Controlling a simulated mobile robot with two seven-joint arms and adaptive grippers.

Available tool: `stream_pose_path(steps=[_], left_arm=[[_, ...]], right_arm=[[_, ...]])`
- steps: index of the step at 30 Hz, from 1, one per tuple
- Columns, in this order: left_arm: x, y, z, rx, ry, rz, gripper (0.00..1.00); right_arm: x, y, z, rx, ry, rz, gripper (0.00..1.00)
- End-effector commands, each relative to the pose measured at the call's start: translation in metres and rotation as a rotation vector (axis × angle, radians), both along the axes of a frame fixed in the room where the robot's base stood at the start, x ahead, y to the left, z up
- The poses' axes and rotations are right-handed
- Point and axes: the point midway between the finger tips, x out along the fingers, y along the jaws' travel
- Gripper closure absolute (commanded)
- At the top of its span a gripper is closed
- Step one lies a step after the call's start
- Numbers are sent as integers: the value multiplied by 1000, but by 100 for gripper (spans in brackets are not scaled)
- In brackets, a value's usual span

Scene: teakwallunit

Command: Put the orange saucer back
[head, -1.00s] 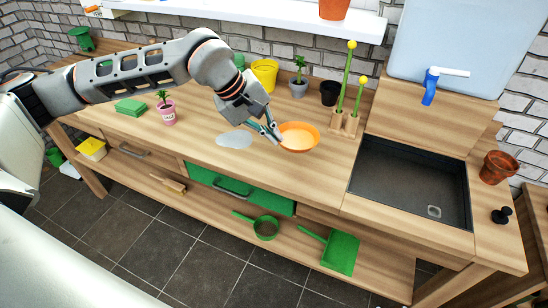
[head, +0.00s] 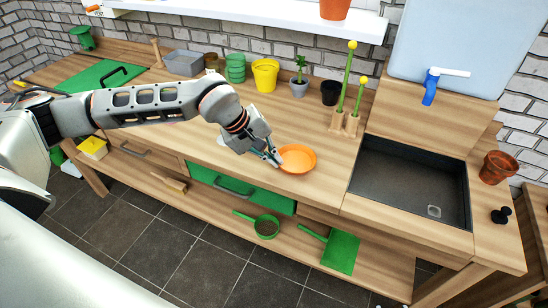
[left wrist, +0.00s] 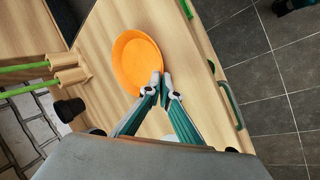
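The orange saucer (head: 297,158) is at the middle of the wooden counter, left of the sink. It also shows in the left wrist view (left wrist: 136,62), a shallow round dish. My left gripper (head: 277,160) is at the saucer's left edge. In the left wrist view its fingertips (left wrist: 161,86) are close together with the saucer's rim between them. Whether the saucer touches the counter or is slightly raised, I cannot tell. My left arm hides part of the counter behind it. My right gripper is not in view.
The wooden counter (head: 327,188) is clear in front of the saucer. Behind stand a yellow pot (head: 265,74), a plant pot (head: 299,88), a black pot (head: 330,92) and a wooden holder with green sticks (head: 345,122). The dark sink (head: 410,180) is to the right.

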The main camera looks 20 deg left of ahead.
Motion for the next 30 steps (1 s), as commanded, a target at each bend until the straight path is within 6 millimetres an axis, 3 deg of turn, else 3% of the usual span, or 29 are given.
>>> stream_pose_path(steps=[1,3,16,30], left_arm=[[0,0,0,0,0,0,91],[0,0,0,0,0,0,79],[-2,2,6,0,-1,1,79],[-31,35,80,1,-1,2,79]], right_arm=[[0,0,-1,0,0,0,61],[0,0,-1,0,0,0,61],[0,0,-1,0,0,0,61],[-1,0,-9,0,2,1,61]])
